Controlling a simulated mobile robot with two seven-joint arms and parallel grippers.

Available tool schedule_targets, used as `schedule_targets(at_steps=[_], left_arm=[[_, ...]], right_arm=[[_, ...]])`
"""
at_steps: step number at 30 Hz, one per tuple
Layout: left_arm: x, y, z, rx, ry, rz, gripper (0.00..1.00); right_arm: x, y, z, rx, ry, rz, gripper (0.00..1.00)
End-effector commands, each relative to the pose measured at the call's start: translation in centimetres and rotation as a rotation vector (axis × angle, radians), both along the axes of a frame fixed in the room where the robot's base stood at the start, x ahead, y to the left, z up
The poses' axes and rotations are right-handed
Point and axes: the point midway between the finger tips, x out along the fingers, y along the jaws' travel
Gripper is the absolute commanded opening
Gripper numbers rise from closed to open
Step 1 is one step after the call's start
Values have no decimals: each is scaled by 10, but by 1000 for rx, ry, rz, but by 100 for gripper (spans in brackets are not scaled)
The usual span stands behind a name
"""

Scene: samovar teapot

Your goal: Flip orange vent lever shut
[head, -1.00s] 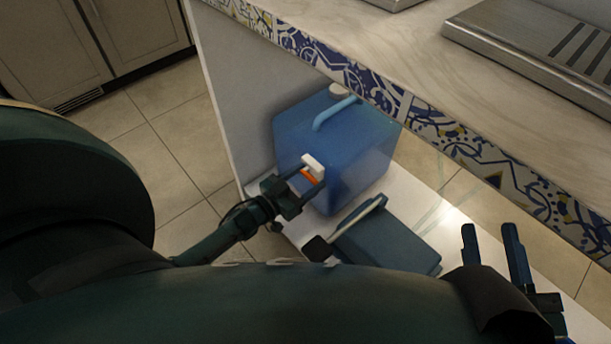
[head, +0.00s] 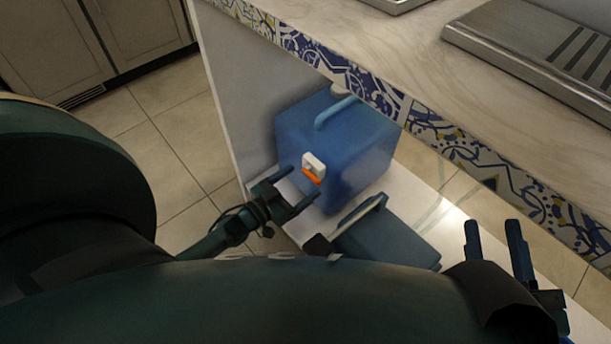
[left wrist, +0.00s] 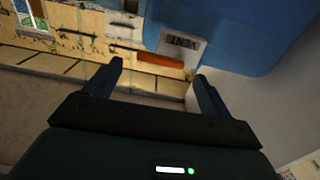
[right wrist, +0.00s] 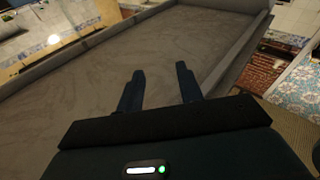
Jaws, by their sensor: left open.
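The orange vent lever (head: 311,177) sits directly under a white fitting (head: 314,163) on the near face of a blue container (head: 350,150). My left gripper (head: 302,183) is open and empty, with its fingers on either side of the lever's lower left in the head view. In the left wrist view the orange lever (left wrist: 160,60) lies crosswise just beyond and between the spread fingertips (left wrist: 158,71). I see no clear contact. The white fitting (left wrist: 182,45) is above it there. My right gripper (head: 491,226) is open and empty, far from the container.
The container stands on a white low shelf (head: 292,228) beneath a counter with a patterned tile edge (head: 400,103). A dark blue case (head: 390,240) with a light handle lies close right of my left gripper. A white side panel (head: 228,90) stands to the left.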

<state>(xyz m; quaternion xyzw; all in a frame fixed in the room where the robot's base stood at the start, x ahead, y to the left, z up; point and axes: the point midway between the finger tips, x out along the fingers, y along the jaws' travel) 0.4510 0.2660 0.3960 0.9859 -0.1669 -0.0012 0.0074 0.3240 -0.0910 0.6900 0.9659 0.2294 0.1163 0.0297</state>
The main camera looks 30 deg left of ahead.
Motion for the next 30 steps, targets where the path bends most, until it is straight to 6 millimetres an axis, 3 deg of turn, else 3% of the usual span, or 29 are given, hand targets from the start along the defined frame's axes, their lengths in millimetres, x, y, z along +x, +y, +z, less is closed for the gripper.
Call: schedule_targets(at_steps=[6, 13, 18, 30], left_arm=[[-50, 17, 3, 1, 4, 0, 83], [-85, 30, 1, 0, 3, 1, 83], [-94, 33, 0, 0, 0, 0, 83], [-95, 33, 0, -1, 0, 0, 83]], right_arm=[[0, -3, -1, -47, 5, -16, 36], [-2, -6, -7, -73, 19, -31, 36], [-2, -6, -8, -79, 17, -34, 36], [-2, -6, -10, -79, 22, -34, 36]])
